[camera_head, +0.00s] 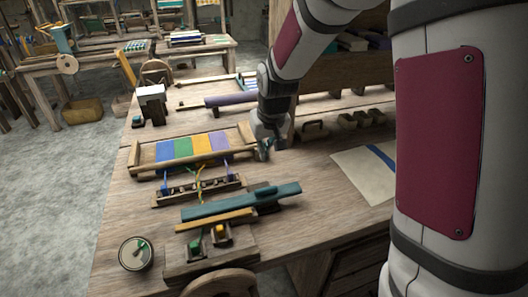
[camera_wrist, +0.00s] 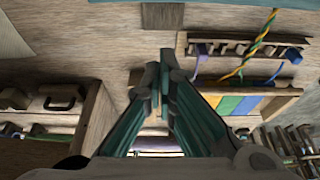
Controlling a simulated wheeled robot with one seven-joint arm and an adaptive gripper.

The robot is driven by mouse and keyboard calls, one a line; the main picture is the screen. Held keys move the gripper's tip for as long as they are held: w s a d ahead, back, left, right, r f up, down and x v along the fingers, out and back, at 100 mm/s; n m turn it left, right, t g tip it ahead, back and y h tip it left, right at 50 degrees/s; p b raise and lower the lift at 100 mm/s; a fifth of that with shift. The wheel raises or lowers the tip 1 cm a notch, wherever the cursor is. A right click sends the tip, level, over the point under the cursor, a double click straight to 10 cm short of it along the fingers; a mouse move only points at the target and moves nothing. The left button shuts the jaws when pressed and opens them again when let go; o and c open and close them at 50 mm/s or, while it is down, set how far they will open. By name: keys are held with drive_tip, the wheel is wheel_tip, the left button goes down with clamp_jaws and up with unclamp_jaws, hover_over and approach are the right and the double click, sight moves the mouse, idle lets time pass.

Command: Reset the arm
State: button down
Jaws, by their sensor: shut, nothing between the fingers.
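My gripper (camera_head: 265,147) hangs over the workbench at the right end of the small striped loom (camera_head: 192,146). In the wrist view my gripper (camera_wrist: 160,62) points away from the camera with its teal fingers together and nothing between them. The arm comes in from the upper right of the head view. The loom's blue, green, orange and purple cloth also shows in the wrist view (camera_wrist: 231,103). I cannot tell the exact height of the fingers above the bench.
The wooden workbench (camera_head: 115,210) holds a slotted rack (camera_head: 198,190), a teal bar (camera_head: 240,201), a block with spools (camera_head: 210,255) and a round tin (camera_head: 136,253). A pale sheet with a blue stripe (camera_head: 366,172) lies at right. A shelf unit (camera_head: 340,72) stands behind.

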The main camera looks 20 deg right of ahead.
drive_tip(key=shift+r, duration=0.1)
drive_tip(key=s+r, duration=0.5)
drive_tip(key=s, duration=0.5)
drive_tip(key=s+r+p, duration=0.1)
drive_tip(key=s+r, duration=0.4)
drive_tip(key=s, duration=0.6)
drive_tip(key=s+r+p, duration=0.1)
drive_tip(key=s+r, duration=0.4)
drive_tip(key=s, duration=0.6)
drive_tip(key=shift+s+r, duration=0.15)
drive_tip(key=shift+r, duration=0.1)
